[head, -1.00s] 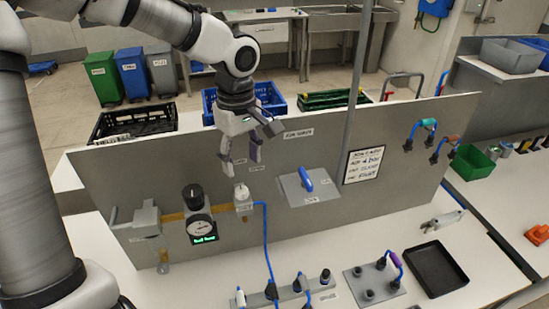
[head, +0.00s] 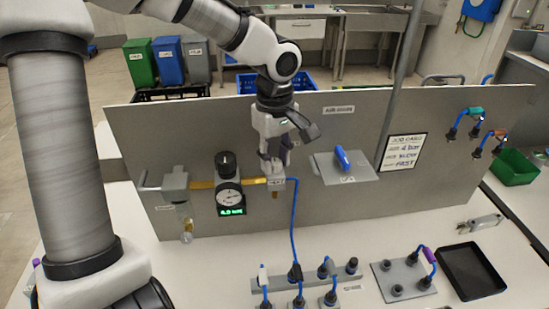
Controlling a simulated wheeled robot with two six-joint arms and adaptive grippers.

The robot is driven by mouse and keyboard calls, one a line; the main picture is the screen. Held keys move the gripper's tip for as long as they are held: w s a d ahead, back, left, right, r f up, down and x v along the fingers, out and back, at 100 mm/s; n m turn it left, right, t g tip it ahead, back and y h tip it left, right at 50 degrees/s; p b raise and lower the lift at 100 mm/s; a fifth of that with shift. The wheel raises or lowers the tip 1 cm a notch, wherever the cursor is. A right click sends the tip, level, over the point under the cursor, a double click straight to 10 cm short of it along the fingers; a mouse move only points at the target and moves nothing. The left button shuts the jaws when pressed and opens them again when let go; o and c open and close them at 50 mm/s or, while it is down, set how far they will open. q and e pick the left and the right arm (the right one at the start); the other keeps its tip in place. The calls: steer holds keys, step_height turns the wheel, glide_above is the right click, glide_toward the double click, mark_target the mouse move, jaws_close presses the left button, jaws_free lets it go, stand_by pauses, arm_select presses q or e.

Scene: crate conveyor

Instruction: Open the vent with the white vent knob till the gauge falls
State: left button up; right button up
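The vent fitting (head: 276,184) sits on the grey upright panel at the right end of a brass pipe. Its white knob is hidden by my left gripper (head: 275,166). The gripper points down with its fingertips at the top of the fitting, around where the knob is. I cannot tell whether the fingers are shut on it. The round gauge (head: 229,197) is left of the fitting, with a green lit readout (head: 231,211) that looks like 4.0 or 6.0 bar. A black knob (head: 226,163) stands above the gauge. My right gripper is not in view.
A blue hose (head: 294,225) runs from the fitting down to a connector row (head: 297,295). A grey plate with a blue handle (head: 342,160) is close on the right. A job card (head: 403,152) and a vertical post (head: 400,80) stand further right. A black tray (head: 470,272) lies on the white bench.

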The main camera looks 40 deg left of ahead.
arm_select(q)
steer(key=shift+w+f, duration=0.1)
steer(key=shift+f, duration=0.05)
jaws_close()
steer(key=shift+m, duration=0.3)
steer(key=m+p, duration=0.1)
steer(key=m, duration=0.2)
steer(key=shift+m, duration=0.3)
steer(key=m, duration=0.2)
steer(key=m+p, duration=0.1)
steer(key=m, duration=0.1)
steer(key=shift+s+m, duration=0.2)
steer(key=shift+m, duration=0.1)
steer(key=m+p, duration=0.2)
steer(key=m, duration=0.2)
steer(key=m+p, duration=0.2)
steer(key=m, duration=0.3)
steer(key=shift+a, duration=0.15)
